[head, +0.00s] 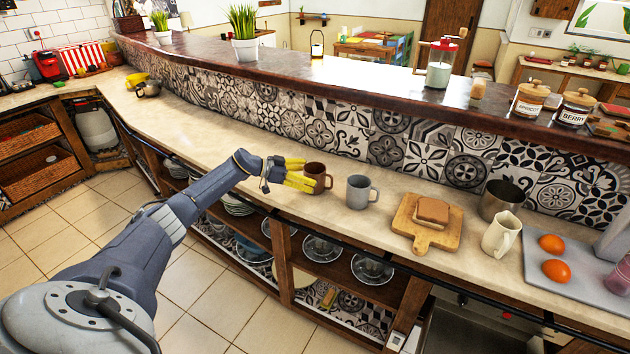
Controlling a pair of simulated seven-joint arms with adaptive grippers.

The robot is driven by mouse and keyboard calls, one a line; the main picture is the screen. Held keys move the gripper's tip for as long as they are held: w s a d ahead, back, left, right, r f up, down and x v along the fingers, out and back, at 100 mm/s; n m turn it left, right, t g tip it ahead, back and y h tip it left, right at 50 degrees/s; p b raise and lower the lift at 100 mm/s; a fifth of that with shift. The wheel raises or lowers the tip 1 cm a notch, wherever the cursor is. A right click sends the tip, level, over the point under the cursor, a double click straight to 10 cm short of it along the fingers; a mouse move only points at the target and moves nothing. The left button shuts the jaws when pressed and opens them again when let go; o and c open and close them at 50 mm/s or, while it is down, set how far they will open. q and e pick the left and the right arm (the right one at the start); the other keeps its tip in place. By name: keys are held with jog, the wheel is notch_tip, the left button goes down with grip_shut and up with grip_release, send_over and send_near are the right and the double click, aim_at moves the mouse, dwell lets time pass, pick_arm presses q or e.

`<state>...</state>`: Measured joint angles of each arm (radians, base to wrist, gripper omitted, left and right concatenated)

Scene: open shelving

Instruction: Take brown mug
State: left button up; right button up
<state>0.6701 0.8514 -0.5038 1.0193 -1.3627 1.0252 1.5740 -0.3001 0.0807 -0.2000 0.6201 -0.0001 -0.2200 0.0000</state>
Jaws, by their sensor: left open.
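The brown mug (319,178) stands upright on the pale counter in the middle of the head view, with its handle on the right. My left gripper (308,176) has yellow fingers and reaches in from the left at the mug's left side. Its fingers are open and overlap the mug's left edge in the picture. I cannot tell whether they touch it. A grey mug (358,191) stands just right of the brown mug, with a small gap between. My right gripper does not show.
A wooden board (428,232) with a sandwich-like block, a cream pitcher (501,234) and a metal pot (499,200) stand to the right. The tiled wall (385,140) rises behind the mugs under a raised dark ledge.

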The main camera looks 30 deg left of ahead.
pick_arm(q)
jog(key=shift+x, duration=1.55)
jog(key=c, duration=1.6)
